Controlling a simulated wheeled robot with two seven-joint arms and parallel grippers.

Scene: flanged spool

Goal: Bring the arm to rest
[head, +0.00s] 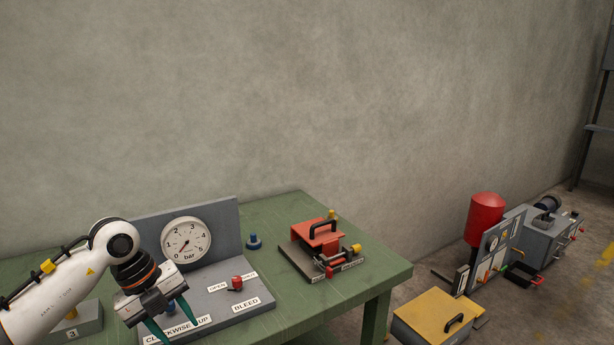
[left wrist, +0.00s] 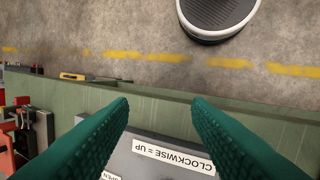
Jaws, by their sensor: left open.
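My left arm (head: 60,290) comes in from the left in the head view and reaches over the green table. My left gripper (head: 174,324) is open, with its two green fingers spread and pointing down over the front part of the grey gauge panel (head: 210,306). A blue knob shows partly behind the fingers. In the left wrist view the gripper (left wrist: 160,104) has nothing between its fingers. The panel's "CLOCKWISE = UP" label (left wrist: 174,156) lies beyond and below them. My right gripper is in neither view.
The pressure gauge (head: 186,240) reads near 0. A red valve handle (head: 236,283) sits by the BLEED label. A blue-topped knob (head: 254,242) and a red clamp fixture (head: 318,245) stand on the green table (head: 385,268). A yellow-lidded box (head: 436,313) and machinery stand right.

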